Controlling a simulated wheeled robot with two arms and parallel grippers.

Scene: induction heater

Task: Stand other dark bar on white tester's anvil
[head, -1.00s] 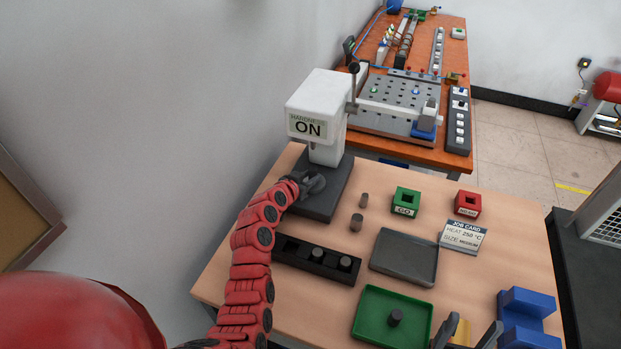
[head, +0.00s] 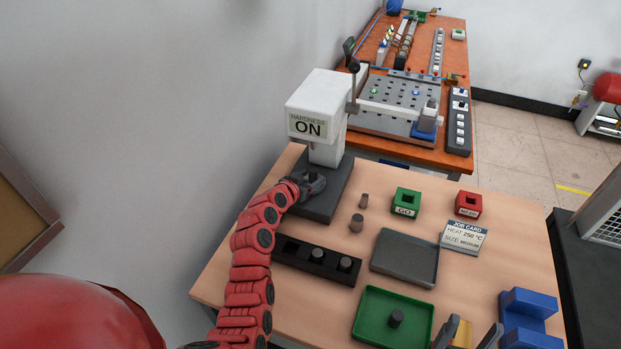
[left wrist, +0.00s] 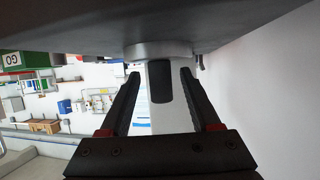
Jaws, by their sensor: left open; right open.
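The white tester (head: 318,112) stands at the table's back left with its dark grey base (head: 322,207) in front. A dark bar (left wrist: 160,82) stands upright on the pale round anvil (left wrist: 158,50), which appears inverted in the left wrist view. My left gripper (left wrist: 160,76) is open, with one finger on each side of the bar and visible gaps. In the head view this gripper (head: 313,184) is low over the base and partly hides the bar. My right gripper (head: 469,338) is open at the bottom edge, partly cut off.
A black rack (head: 291,262) holds dark bars. A green tray (head: 370,304) has another dark bar (head: 396,318) standing in it.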

